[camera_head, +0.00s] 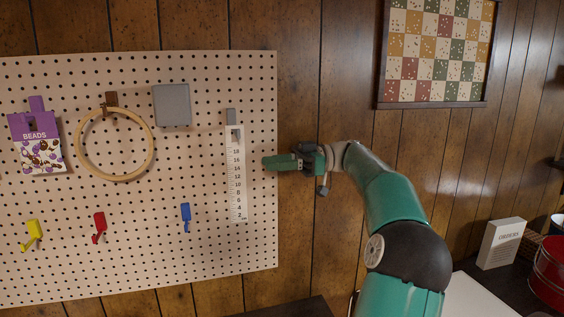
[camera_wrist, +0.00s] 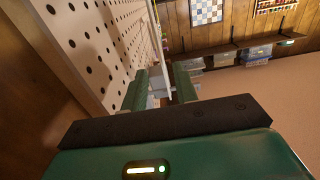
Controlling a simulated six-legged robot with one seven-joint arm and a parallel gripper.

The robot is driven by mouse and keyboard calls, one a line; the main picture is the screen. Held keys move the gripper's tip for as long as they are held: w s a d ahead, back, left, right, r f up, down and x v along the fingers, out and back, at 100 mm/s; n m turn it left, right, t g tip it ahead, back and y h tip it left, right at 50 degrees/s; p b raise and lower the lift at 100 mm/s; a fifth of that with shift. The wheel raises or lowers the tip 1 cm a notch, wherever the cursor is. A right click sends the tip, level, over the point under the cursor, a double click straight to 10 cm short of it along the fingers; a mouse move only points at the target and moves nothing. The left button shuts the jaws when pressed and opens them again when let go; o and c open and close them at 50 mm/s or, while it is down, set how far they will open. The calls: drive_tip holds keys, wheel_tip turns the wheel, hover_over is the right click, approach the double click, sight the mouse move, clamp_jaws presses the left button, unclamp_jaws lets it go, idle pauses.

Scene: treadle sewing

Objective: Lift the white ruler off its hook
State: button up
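The white ruler (camera_head: 236,188) hangs upright near the right edge of the pegboard, its top at a grey hook (camera_head: 231,116). In the head view my gripper (camera_head: 267,163) is just right of the ruler's upper half, pointing left towards it, with a small gap in the picture. In the wrist view my gripper's two green fingers (camera_wrist: 160,88) stand apart, so it is open. A thin pale upright strip, seemingly the ruler edge-on (camera_wrist: 157,35), shows beyond and between the fingertips. I cannot tell whether it lies within the fingers' reach.
The pegboard (camera_head: 200,245) is close beside my gripper. It also holds a wooden hoop (camera_head: 79,158), a bead bag (camera_head: 38,153), a grey square (camera_head: 171,105) and yellow, red and blue hooks (camera_head: 186,214). Bare wood wall (camera_head: 300,230) lies right of the board.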

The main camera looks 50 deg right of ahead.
sight(228, 159)
drive_tip(key=x, duration=1)
drive_tip(key=shift+a, duration=0.35)
drive_tip(key=shift+w+a, duration=0.2)
drive_tip(key=shift+w, duration=0.05)
clamp_jaws()
drive_tip(key=shift+r, duration=0.1)
drive_tip(key=shift+r, duration=0.95)
